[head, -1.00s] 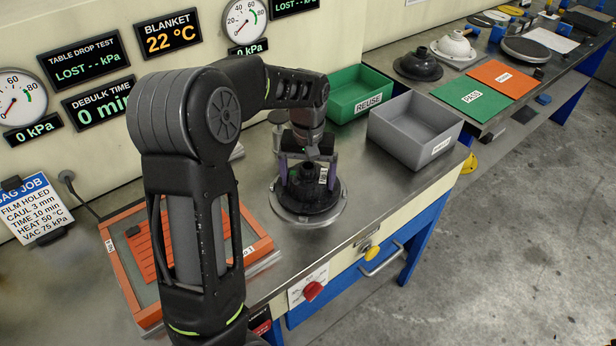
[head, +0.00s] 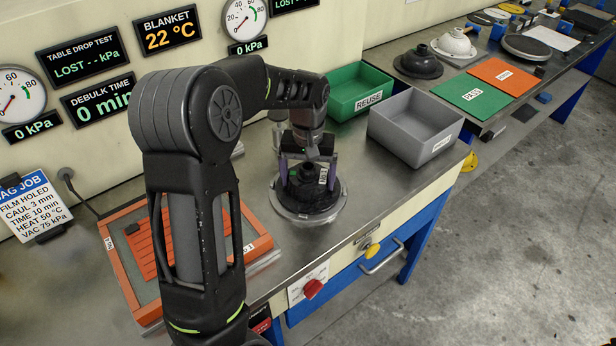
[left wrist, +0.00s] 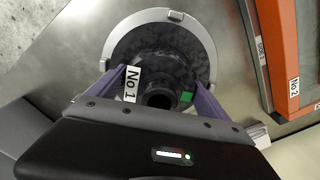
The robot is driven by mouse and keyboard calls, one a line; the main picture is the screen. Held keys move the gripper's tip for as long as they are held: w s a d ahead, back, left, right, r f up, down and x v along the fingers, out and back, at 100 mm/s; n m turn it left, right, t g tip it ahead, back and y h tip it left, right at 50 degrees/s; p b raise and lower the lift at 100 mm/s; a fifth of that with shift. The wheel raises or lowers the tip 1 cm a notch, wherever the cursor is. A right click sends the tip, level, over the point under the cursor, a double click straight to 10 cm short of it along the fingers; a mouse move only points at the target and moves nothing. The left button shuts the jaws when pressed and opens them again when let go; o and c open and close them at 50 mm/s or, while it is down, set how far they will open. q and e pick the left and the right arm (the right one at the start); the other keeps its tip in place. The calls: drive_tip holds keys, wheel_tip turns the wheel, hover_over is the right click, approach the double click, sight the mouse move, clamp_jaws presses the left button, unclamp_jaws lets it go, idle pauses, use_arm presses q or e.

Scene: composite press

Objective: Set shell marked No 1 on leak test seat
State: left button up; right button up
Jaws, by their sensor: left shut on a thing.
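The black shell (head: 307,194) sits upright over a round grey plate (head: 340,204) with a pale rim on the steel bench. In the left wrist view the shell (left wrist: 155,62) shows a dark mottled surface, a white "No 1" tag, a small green mark and a round neck. The plate's ring (left wrist: 210,50) surrounds it there. My left gripper (head: 306,176) is shut on the shell's neck from above, with a purple finger on each side. Whether the shell bears fully on the plate is hidden. My right gripper is not in view.
An orange frame (head: 262,243) lies left of the plate. A green REUSE bin (head: 345,107) and a grey bin (head: 385,135) stand behind right. A dark shell (head: 420,64), a white shell (head: 454,44), green (head: 470,96) and orange (head: 505,78) mats and a grey disc (head: 525,47) lie farther right.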

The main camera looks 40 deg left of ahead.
sight(308, 167)
use_arm(q)
drive_tip(key=shift+f, duration=0.15)
idle(0.5)
drive_tip(key=o, duration=1.4)
wheel_tip(308, 167, up, 8)
drive_tip(key=shift+f+b, duration=0.1)
drive_tip(key=shift+b, duration=0.3)
